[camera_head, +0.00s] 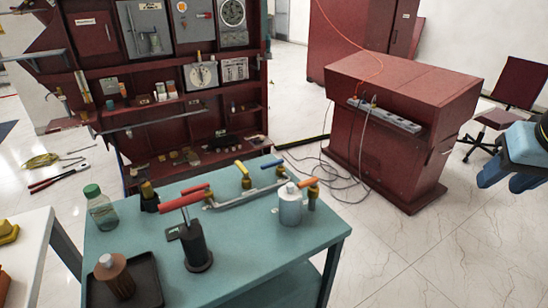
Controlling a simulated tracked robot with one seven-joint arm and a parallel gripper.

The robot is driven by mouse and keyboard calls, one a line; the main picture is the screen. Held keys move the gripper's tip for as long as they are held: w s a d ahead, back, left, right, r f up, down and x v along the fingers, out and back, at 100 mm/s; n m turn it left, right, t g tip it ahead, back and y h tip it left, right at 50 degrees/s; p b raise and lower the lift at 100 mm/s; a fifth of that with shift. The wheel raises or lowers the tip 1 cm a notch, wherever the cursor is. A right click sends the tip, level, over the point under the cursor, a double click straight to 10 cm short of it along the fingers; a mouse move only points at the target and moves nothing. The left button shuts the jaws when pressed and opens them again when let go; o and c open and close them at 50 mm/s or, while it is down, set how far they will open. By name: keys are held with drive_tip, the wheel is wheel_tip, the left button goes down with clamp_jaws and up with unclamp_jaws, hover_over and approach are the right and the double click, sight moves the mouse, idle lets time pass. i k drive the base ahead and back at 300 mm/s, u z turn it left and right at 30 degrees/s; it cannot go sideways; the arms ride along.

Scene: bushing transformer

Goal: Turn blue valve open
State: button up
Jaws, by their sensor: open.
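The blue valve (272,164) is a small lever handle at the back right of the teal table (318,243). It stands on a grey metal pipe assembly (243,195), beside a yellow lever (243,170) and an orange lever (308,183). A red lever (195,188) stands at the pipe's left end. The picture is too small to tell the blue valve's exact setting. My gripper (505,182), with blue fingers, is at the right edge, partly cut off. It is open and empty, well right of the table and apart from the valve.
A grey canister (290,207) stands close in front of the blue valve. A black device with a red handle (195,247), a green-capped jar (99,207) and a black tray (145,278) are on the table.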

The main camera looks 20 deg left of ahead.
sight(280, 162)
drive_tip(key=u, duration=0.8)
drive_tip(key=k, duration=0.9)
drive_tip(key=u, duration=0.3)
drive_tip(key=i, duration=0.95)
drive_tip(key=z, duration=0.05)
